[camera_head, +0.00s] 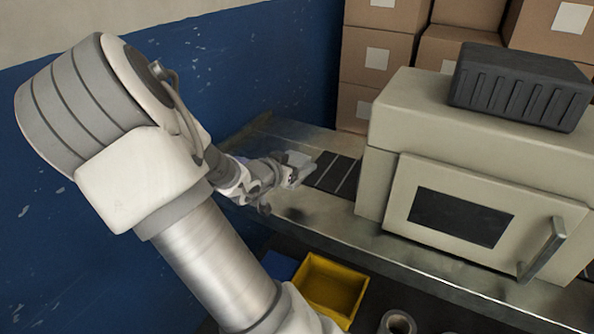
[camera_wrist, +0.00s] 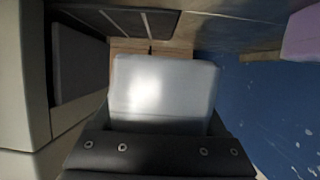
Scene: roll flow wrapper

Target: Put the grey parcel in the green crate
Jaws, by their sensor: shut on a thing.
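The grey parcel (camera_wrist: 165,88) is pale and box-like and fills the middle of the wrist view. My gripper (camera_wrist: 160,128) is shut on it; the dark jaw parts show along its near edge. In the head view my gripper (camera_head: 294,174) is above the near edge of the machine's ledge, beside the dark slatted conveyor, and the parcel (camera_head: 298,158) shows small at its tip. I cannot tell whether the parcel touches the surface below. No green crate is visible in either view.
A yellow crate (camera_head: 312,272) stands low in front of the ledge, with a blue one (camera_head: 280,266) partly hidden beside it. The cream wrapper machine (camera_head: 400,120) stands to the right. A roll (camera_head: 397,323) is at the bottom. A purple thing (camera_wrist: 303,34) is at upper right.

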